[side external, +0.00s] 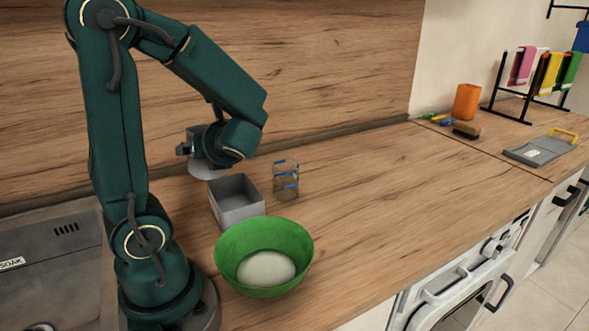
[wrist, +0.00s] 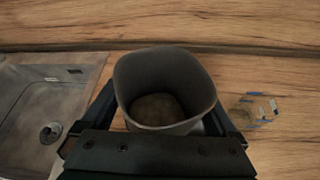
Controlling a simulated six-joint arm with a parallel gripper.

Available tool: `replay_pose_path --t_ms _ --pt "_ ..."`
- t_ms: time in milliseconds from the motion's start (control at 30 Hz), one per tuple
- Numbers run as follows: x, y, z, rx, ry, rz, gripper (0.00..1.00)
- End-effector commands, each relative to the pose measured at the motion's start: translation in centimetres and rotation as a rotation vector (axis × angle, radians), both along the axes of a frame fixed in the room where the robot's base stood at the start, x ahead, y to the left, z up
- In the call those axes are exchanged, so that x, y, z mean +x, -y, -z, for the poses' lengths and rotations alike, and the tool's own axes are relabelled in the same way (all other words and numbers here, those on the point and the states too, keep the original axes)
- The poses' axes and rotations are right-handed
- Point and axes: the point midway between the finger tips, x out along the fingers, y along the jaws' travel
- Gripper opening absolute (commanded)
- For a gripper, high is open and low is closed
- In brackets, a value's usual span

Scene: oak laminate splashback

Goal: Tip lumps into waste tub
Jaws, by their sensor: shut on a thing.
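My gripper (side external: 196,150) is shut on a grey cup (wrist: 165,58), held above the counter near the splashback. In the wrist view the cup opens towards the camera, with a brownish patch at its bottom; I cannot tell whether this is lumps or the bare floor. A grey open-topped square tub (side external: 240,212) stands on the counter just in front and to the right of the cup. Its visible inside looks empty, but part of its floor is hidden.
A green bowl (side external: 229,246) with a pale dome (side external: 266,268) stands in front of the tub. A clear jar with blue marks (side external: 285,181) stands right of it. A sink (wrist: 30,105) lies left. The counter's middle is clear; a sponge, brush and rack are far right.

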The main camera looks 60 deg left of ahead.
Motion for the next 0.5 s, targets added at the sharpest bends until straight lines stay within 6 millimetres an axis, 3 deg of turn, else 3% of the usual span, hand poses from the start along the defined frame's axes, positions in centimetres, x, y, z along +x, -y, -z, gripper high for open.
replay_pose_path --t_ms 233,500 --pt "-1.6 -0.8 -0.4 -0.011 -0.026 -0.071 0.24" --pt "-1.9 -0.6 1.1 -0.053 -0.108 -0.072 0.24"
